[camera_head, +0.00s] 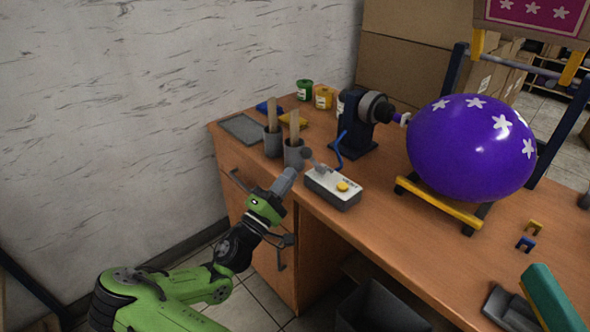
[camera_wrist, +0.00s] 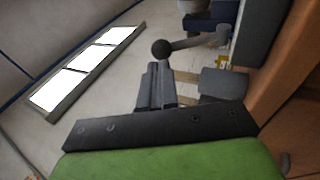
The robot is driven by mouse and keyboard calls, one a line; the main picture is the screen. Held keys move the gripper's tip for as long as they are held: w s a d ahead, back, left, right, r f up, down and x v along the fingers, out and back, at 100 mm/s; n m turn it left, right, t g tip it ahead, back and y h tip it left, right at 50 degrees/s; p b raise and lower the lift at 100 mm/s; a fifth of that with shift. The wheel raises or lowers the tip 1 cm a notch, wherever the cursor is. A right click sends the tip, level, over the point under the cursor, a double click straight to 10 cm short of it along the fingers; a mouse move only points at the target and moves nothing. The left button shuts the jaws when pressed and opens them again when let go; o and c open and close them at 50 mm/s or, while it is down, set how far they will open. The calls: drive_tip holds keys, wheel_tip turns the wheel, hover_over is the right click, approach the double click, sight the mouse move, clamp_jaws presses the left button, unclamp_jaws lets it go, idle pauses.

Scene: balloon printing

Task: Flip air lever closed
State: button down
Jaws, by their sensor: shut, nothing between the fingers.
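The air control box (camera_head: 325,186), white-topped with a yellow button (camera_head: 342,187), sits at the table's front edge in the head view. Its grey lever (camera_head: 318,168) ends in a dark ball knob (camera_head: 306,154) on the box's left side. In the wrist view the lever arm (camera_wrist: 200,41) reaches left from the box to the ball knob (camera_wrist: 161,48). My gripper (camera_head: 294,172) is left of the box, just past the table edge. Its fingers (camera_wrist: 155,72) are shut and empty, with the tips close to the knob. I cannot tell whether they touch it.
A purple balloon (camera_head: 460,150) with white stars is on the blue inflator (camera_head: 362,125), joined to a blue hose. Two grey cups (camera_head: 293,153) with wooden sticks stand behind my gripper. Paint jars (camera_head: 323,97) stand at the back. The floor left of the table is clear.

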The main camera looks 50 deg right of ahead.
sight(306, 153)
drive_tip(key=x, duration=0.3)
drive_tip(key=shift+d+r, duration=0.1)
drive_tip(key=shift+d, duration=0.2)
drive_tip(key=shift+d+r+y+p, duration=0.2)
drive_tip(key=shift+r+y+p, duration=0.35)
drive_tip(key=shift+p, duration=0.6)
drive_tip(key=d+r+y+p, duration=0.1)
drive_tip(key=p, duration=0.2)
drive_tip(key=r+y+p, duration=0.1)
drive_tip(key=p, duration=0.3)
drive_tip(key=d+r+m+y+p, duration=0.1)
drive_tip(key=p, duration=0.2)
drive_tip(key=shift+s+d+r+y, duration=0.25)
drive_tip(key=shift+s+d+r, duration=0.1)
drive_tip(key=shift+s+r, duration=0.05)
drive_tip(key=s+d+y+p, duration=0.1)
drive_tip(key=d+y+p, duration=0.5)
drive_tip(key=p, duration=0.6)
drive_tip(key=shift+s+d+r+m, duration=0.25)
drive_tip(key=shift+d+r+m, duration=0.15)
drive_tip(key=shift+d, duration=0.1)
